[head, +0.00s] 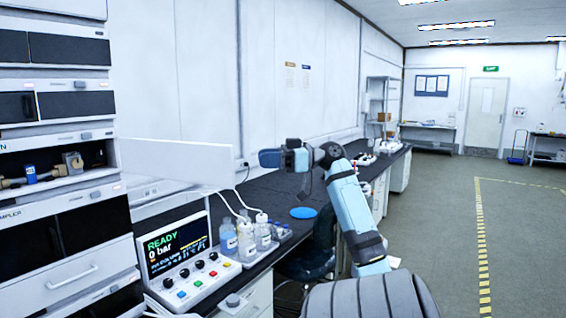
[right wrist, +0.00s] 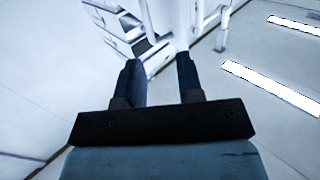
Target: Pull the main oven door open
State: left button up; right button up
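An instrument stack stands at the left of the head view. One of its compartments, which I take to be the main oven (head: 55,165), is uncovered and shows fittings and a small blue-labelled part inside. A plain white panel (head: 165,160) juts out to the right from this compartment's right edge and looks like its door, swung open. My right gripper (head: 266,158) is raised over the bench, to the right of the panel and apart from it. In the right wrist view its two dark fingers (right wrist: 159,80) are apart with nothing between them. My left gripper is not in view.
A control box (head: 180,250) reading READY and 0 bar stands before the stack. Several bottles (head: 245,238) stand beside it on the dark bench (head: 275,195). A dark chair (head: 315,250) is tucked at the bench. The floor (head: 435,230) at right is clear.

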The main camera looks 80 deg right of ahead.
jog(key=v, duration=0.4)
jog(key=shift+s+d+f, duration=0.1)
jog(key=shift+d+f, duration=0.1)
jog(key=shift+d, duration=0.05)
